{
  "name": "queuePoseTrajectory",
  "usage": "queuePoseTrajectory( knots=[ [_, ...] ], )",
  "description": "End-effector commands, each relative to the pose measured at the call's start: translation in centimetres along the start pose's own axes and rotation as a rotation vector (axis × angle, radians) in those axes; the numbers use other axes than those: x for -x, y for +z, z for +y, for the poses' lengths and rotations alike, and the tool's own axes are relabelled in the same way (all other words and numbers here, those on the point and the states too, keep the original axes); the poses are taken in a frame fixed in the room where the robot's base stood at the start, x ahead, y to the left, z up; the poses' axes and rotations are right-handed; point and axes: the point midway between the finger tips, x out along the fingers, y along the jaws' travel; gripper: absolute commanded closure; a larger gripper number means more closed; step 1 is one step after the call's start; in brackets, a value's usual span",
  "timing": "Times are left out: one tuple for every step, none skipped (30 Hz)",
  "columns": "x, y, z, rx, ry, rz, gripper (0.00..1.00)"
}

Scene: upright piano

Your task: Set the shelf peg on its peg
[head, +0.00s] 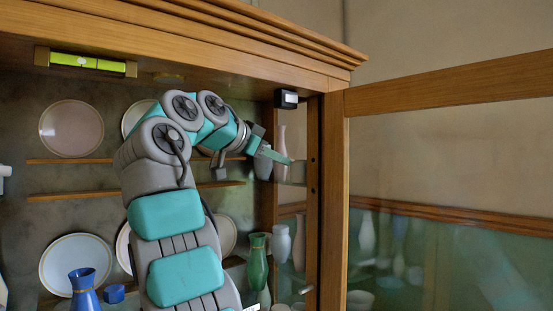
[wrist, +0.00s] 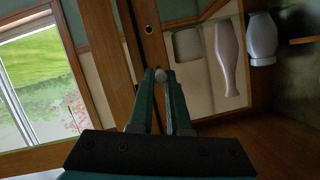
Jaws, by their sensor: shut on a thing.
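My gripper (head: 288,160) reaches into the upper right of the glass-fronted cabinet, close to the inner face of its right post (head: 334,200). In the wrist view the two green fingers (wrist: 161,78) are shut on a small round grey piece, the shelf peg (wrist: 161,75), seen end-on at their tips. A dark round hole with a brass-coloured rim (wrist: 149,29) shows in the wood ahead of the tips, apart from the peg. In the head view small dark holes (head: 313,160) run down the post. The peg cannot be made out there.
The glazed door (head: 450,95) stands open at the right. A pale vase (head: 283,140) stands behind my gripper. Plates (head: 72,128) and narrow wooden shelves (head: 70,161) line the back. A green vase (head: 257,262) and blue vase (head: 84,290) stand lower. A small black-and-white box (head: 287,98) sits above.

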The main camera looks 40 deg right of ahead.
Motion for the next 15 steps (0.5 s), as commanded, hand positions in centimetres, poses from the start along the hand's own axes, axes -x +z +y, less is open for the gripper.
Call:
queuePoseTrajectory(
  knots=[
    [-0.2, -0.1, 0.0, 0.000, 0.001, -0.001, 1.00],
    [-0.4, -0.2, 0.0, 0.000, 0.001, -0.001, 1.00],
    [-0.6, -0.2, 0.0, 0.000, 0.001, -0.001, 1.00],
    [-0.8, -0.3, 0.0, 0.000, 0.002, -0.001, 1.00],
    [-1.0, -0.4, 0.0, 0.000, 0.002, -0.001, 1.00],
    [-1.3, -0.5, 0.0, 0.000, 0.002, -0.002, 1.00],
    [-1.5, -0.6, 0.0, 0.000, 0.002, -0.002, 1.00],
    [-1.8, -0.7, 0.0, 0.000, 0.002, -0.002, 1.00],
    [-2.1, -0.8, 0.0, 0.000, 0.002, -0.002, 1.00],
    [-2.4, -0.9, 0.0, 0.000, 0.002, -0.002, 1.00],
    [-2.6, -1.0, 0.0, 0.000, 0.002, -0.001, 1.00],
    [-3.0, -1.1, 0.0, 0.000, 0.001, -0.001, 1.00],
    [-3.2, -1.2, 0.0, 0.000, 0.001, -0.001, 1.00],
    [-3.5, -1.4, 0.0, 0.000, 0.001, -0.001, 1.00],
    [-3.8, -1.5, 0.0, 0.000, 0.001, 0.000, 1.00]
  ],
)
